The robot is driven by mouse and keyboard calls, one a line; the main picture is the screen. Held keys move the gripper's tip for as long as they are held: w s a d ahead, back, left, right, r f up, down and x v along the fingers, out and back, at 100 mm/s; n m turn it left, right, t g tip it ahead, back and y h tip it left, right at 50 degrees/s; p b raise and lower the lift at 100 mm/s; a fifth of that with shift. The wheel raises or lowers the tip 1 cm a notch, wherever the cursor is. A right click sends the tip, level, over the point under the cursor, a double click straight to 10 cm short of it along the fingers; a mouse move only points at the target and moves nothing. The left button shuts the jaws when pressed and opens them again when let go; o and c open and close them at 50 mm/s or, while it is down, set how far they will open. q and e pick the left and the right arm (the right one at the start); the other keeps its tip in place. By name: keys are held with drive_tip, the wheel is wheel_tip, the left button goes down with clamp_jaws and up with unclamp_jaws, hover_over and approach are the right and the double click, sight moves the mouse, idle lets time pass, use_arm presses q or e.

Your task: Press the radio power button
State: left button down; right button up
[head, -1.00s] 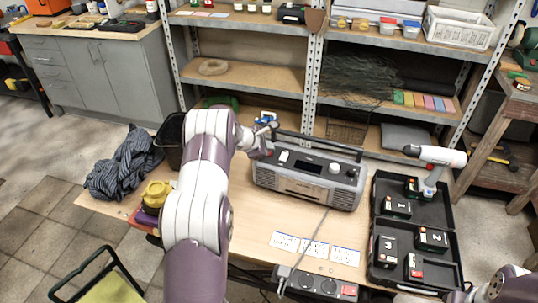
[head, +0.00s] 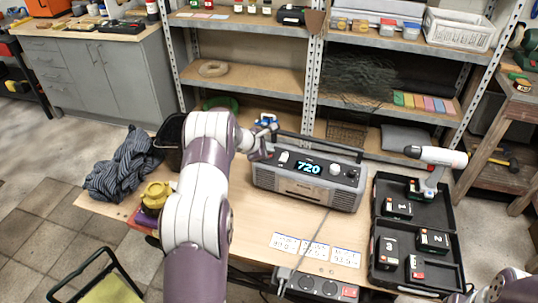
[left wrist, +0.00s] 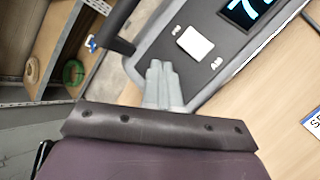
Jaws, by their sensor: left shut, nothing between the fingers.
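A grey radio (head: 308,176) with a carry handle stands on the wooden workbench, and its display (head: 308,168) is lit and reads 720. A white square button (left wrist: 195,43) is on its top left, and it also shows in the head view. My left gripper (head: 265,155) is at the radio's left end. In the left wrist view my left gripper (left wrist: 160,75) is shut and empty, its fingertips near the radio's edge, a short way from the button. Whether the tips touch the radio I cannot tell. My right gripper is not clearly in view; part of my right arm shows at the bottom right.
A black case with numbered batteries (head: 432,240) and a drill (head: 436,165) lie right of the radio. Three labelled cards (head: 315,249) and a power strip (head: 318,286) are in front. A striped cloth (head: 122,165) and yellow object (head: 156,194) are left.

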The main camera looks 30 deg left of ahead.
use_arm(q)
drive_tip(key=shift+f, duration=0.15)
idle(0.3)
drive_tip(key=shift+r+p, duration=0.5)
drive_tip(key=shift+r, duration=0.35)
wheel_tip(320, 180, up, 5)
drive_tip(key=p, duration=0.3)
drive_tip(key=shift+r+p, duration=0.1)
drive_tip(key=shift+p, duration=0.3)
